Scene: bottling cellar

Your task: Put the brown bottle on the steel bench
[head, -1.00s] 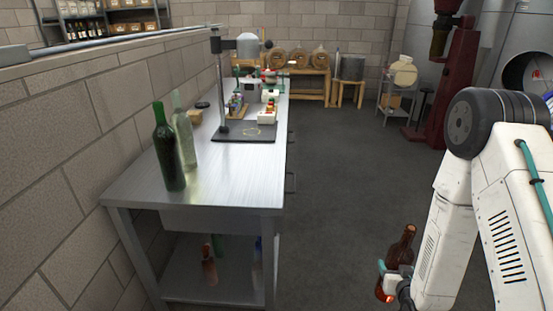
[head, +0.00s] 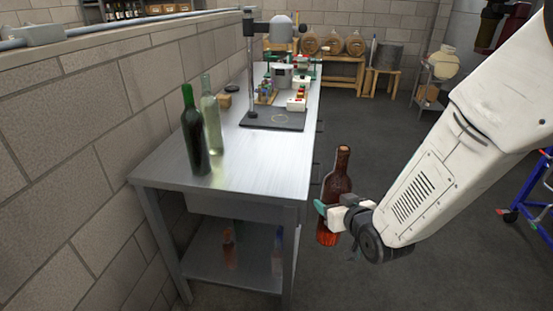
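The brown bottle (head: 338,180) is upright in the head view, off the floor and just to the right of the steel bench's near end. My gripper (head: 330,208) is shut around the bottle's lower body; one teal fingertip shows at its left, and the other is hidden. The bottle's neck is around the height of the bench top in the picture. The steel bench (head: 250,160) stands against the wall, with a bare stretch of top at its near right.
A dark green bottle (head: 194,135) and a clear bottle (head: 212,122) stand at the bench's near left. A dark stand base (head: 272,121) with a post and small devices fill the far part. Barrels (head: 332,44) stand at the back. A lower shelf (head: 250,268) holds items.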

